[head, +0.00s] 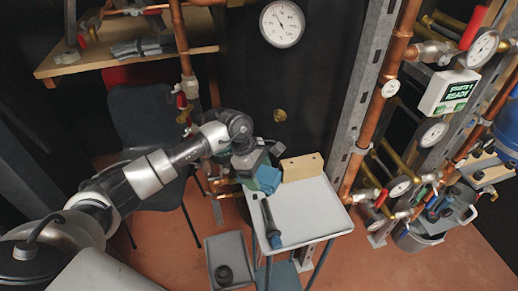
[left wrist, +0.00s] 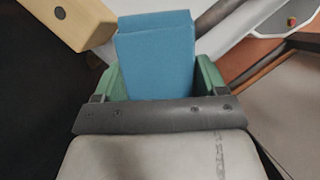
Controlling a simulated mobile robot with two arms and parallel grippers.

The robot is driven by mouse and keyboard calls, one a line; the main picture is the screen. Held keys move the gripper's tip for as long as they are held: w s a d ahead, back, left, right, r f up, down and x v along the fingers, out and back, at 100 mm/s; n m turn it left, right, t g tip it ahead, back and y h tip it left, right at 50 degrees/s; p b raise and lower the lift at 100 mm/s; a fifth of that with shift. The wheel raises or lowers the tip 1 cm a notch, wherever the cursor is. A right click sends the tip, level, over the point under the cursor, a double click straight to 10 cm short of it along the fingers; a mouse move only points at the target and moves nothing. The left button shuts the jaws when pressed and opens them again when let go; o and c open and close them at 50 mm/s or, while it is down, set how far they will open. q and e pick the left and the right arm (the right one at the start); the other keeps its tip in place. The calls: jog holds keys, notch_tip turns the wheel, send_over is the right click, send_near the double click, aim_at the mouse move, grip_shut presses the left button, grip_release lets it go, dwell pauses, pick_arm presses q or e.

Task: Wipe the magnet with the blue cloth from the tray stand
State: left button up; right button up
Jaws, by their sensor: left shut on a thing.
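My left gripper (head: 255,163) is at the left rear corner of the tray stand (head: 318,208). It is shut on the blue cloth (head: 268,179), which looks like a folded block. In the left wrist view the cloth (left wrist: 156,60) stands up between the green fingers. A dark rod with a blue end (head: 269,222) lies along the left side of the tray top, apart from the cloth. It may be the magnet, but I cannot tell for certain. Part of it shows behind the cloth in the left wrist view (left wrist: 216,16). My right gripper is out of view.
A beige block (head: 302,167) stands at the tray's back edge, close to the gripper. A grey floor tray (head: 229,260) holds a dark round part. Copper pipes (head: 372,90) and gauges rise at right. A dark chair (head: 150,120) stands behind my arm. The tray's right half is clear.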

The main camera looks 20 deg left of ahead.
pick_arm(q)
jog(key=r, duration=0.5)
jog(key=shift+s+d+p, duration=0.2)
jog(key=shift+s+p, duration=0.1)
jog(key=shift+p, duration=0.05)
jog(key=shift+r, duration=0.25)
notch_tip(320, 180, up, 2)
jog(key=shift+w+a+p, duration=0.1)
jog(key=shift+p, duration=0.65)
jog(key=shift+r, duration=0.6)
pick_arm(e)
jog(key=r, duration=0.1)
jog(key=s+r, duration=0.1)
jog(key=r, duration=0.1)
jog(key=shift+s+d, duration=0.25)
pick_arm(q)
jog(key=shift+f, duration=0.1)
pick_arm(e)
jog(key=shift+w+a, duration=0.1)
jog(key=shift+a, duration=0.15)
